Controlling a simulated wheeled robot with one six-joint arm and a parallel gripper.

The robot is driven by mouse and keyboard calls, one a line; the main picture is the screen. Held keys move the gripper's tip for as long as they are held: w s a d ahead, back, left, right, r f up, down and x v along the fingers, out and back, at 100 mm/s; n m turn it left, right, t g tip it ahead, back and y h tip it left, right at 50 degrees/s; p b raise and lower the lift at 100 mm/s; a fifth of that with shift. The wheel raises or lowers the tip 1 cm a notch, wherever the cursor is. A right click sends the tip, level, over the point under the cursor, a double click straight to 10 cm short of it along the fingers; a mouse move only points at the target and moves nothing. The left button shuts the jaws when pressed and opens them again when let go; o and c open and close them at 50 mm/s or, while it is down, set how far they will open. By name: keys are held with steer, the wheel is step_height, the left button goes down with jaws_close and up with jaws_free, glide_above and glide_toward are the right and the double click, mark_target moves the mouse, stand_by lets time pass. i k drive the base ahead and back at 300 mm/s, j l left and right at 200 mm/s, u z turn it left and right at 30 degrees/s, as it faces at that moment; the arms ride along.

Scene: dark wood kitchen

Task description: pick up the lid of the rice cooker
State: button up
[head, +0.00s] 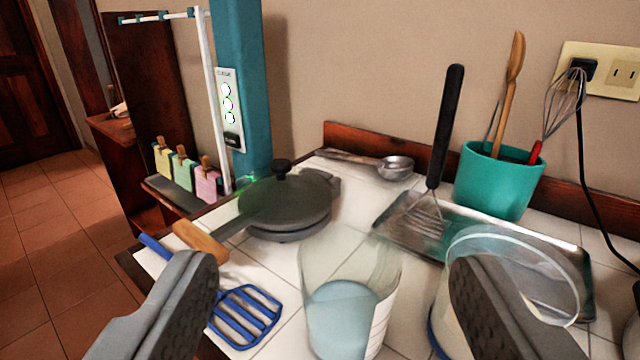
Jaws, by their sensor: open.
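My gripper (335,262) is open, with one finger at the lower left and one at the lower right. Nothing is held between the fingers. A dark grey round lid with a black knob (282,168) sits on a low pan-like vessel at the back left, beyond the left finger and apart from it. A wooden handle (200,242) extends from this vessel toward the lower left. I cannot tell whether this is the rice cooker; no other cooker shows clearly. A clear round-rimmed container (560,262) stands at the right, partly hidden by the right finger.
A clear cup with bluish contents (342,310) stands between the fingers, nearer me. A blue slotted spatula (245,315) lies left of it. A metal tray (405,222), a black-handled turner (447,120) and a teal utensil pot (497,185) are behind. A teal post (240,85) rises at left.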

mark_target(281, 191)
steer(key=z, duration=1.5)
steer(key=u, duration=1.75)
steer(key=i+j+z, duration=0.3)
steer(key=j, duration=0.2)
steer(key=i, duration=0.05)
